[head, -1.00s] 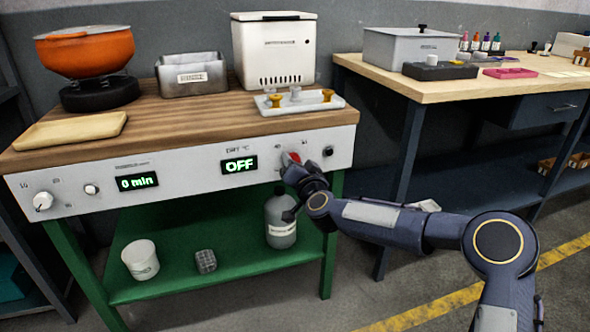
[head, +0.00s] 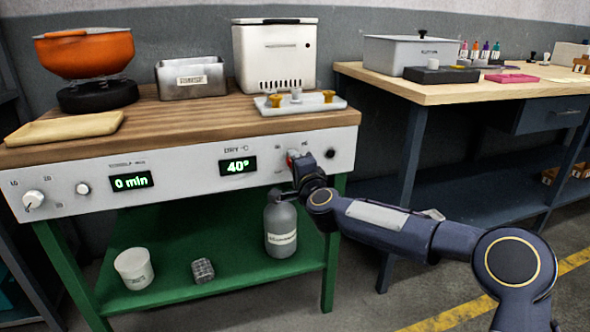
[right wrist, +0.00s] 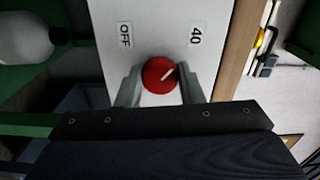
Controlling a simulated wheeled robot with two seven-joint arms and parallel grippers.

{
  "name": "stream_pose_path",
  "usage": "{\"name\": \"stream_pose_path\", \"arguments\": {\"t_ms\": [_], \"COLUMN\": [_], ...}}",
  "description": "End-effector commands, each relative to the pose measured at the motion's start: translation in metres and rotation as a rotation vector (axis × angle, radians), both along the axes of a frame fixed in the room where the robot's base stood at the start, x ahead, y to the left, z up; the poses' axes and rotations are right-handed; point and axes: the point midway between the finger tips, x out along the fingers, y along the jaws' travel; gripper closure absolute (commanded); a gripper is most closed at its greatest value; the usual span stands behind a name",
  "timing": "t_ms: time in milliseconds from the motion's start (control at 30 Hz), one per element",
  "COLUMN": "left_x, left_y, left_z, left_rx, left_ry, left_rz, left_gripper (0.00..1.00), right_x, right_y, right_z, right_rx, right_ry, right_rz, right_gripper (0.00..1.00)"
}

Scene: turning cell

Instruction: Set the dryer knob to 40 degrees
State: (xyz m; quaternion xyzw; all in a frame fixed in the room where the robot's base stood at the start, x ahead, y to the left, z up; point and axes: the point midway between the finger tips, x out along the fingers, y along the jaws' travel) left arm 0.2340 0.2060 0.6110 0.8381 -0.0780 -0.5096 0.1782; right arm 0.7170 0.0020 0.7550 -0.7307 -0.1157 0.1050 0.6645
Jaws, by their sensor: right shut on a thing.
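The red dryer knob (right wrist: 159,75) is on the white front panel (right wrist: 150,30), and my right gripper (right wrist: 157,82) is shut on it, one finger on each side. In the right wrist view, the knob's pale pointer line is turned toward the "40" label (right wrist: 196,36), away from the "OFF" label (right wrist: 125,34). In the head view my right gripper (head: 297,162) mostly hides the knob. The dryer display (head: 238,166) reads 40° in green. My left gripper is not in view.
A second display (head: 132,181) reads 0 min, with a white knob (head: 34,200) to its left. A black button (head: 330,153) is right of my gripper. A grey bottle (head: 281,225) stands on the green shelf (head: 240,268) below. A white tray (head: 300,105) lies above on the bench.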

Motion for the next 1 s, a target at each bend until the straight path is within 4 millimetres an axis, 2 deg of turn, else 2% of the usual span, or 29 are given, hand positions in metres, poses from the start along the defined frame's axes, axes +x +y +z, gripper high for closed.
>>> {"name": "stream_pose_path", "arguments": {"t_ms": [300, 767, 800, 933, 1000], "left_x": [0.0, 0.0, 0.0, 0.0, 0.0], "left_y": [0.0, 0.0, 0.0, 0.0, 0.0], "left_z": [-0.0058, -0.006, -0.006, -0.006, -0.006], "left_rx": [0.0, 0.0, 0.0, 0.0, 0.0], "left_ry": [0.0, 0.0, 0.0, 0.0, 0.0], "left_rz": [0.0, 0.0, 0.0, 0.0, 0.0], "left_gripper": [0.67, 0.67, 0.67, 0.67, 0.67], "right_x": [0.0, -0.0001, -0.0001, 0.0, -0.0001], "right_y": [0.0001, 0.0002, 0.0002, 0.0002, 0.0002], "right_z": [-0.0009, -0.0006, -0.0006, -0.0004, -0.0003], "right_rx": [0.082, 0.091, 0.09, 0.09, 0.09], "right_ry": [0.028, 0.031, 0.03, 0.03, 0.03], "right_rz": [0.0, 0.001, 0.001, 0.001, 0.0], "right_gripper": [0.89, 0.89, 0.61, 0.44, 0.44]}}
